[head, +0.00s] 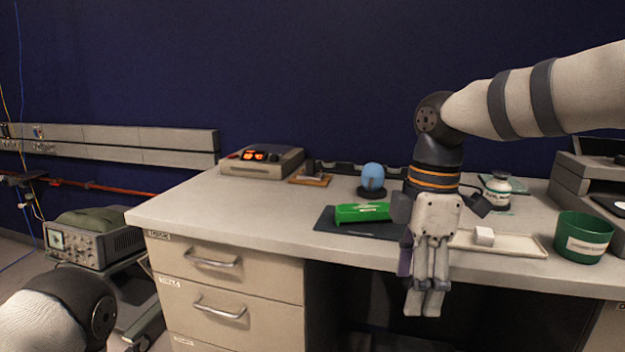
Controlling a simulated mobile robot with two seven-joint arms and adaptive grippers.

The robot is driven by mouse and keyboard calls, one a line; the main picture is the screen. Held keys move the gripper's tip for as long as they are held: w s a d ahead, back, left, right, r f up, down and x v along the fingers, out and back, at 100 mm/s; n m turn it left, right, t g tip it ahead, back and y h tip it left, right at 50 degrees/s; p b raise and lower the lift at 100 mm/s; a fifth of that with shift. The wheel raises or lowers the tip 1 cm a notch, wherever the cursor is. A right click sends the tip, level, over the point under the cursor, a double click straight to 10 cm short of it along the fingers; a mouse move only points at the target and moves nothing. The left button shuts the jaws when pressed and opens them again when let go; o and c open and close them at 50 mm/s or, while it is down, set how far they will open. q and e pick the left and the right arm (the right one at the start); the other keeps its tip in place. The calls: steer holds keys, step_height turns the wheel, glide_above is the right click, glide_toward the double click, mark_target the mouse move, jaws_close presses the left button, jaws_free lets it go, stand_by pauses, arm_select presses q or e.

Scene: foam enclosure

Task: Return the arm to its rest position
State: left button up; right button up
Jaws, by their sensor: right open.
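My right arm comes in from the right edge, bends down at a dark joint, and ends in my right gripper (426,303). The gripper points down at the front edge of the desk (260,205), with its fingertips overlapping the dark space below the desktop. It is open, and I see no object between the fingers. It hides part of the desk edge and the left end of the white tray (518,247). Of my left arm, only a rounded link and dark joint show at bottom left; its gripper is out of view.
A blue ball (373,176) stands behind. A white cube (484,235) is on the tray. The desk's left front is clear.

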step_height(320, 180, down, 14)
steer(key=s+a+m+g+y, duration=0.1)
steer(key=s+a+m, duration=0.1)
steer(key=a+m, duration=0.1)
steer(key=s+f+m+g+y, duration=0.1)
steer(key=s+f+m, duration=0.4)
steer(key=s+f, duration=0.7)
steer(key=s+d+f+m, duration=0.4)
steer(key=s+f+m, duration=0.2)
steer(key=s+f, duration=0.45)
arm_select(q)
steer(key=shift+w+f, duration=0.1)
steer(key=shift+w, duration=0.6)
arm_select(e)
steer(key=s+d+r+m+h, duration=0.1)
steer(key=s+d+m, duration=0.1)
steer(key=s, duration=0.3)
steer(key=s+d+m+h, duration=0.1)
steer(key=s+d+m, duration=0.1)
steer(key=s+d, duration=0.3)
steer(key=shift+s+r+h, duration=0.4)
steer(key=shift+s, duration=0.35)
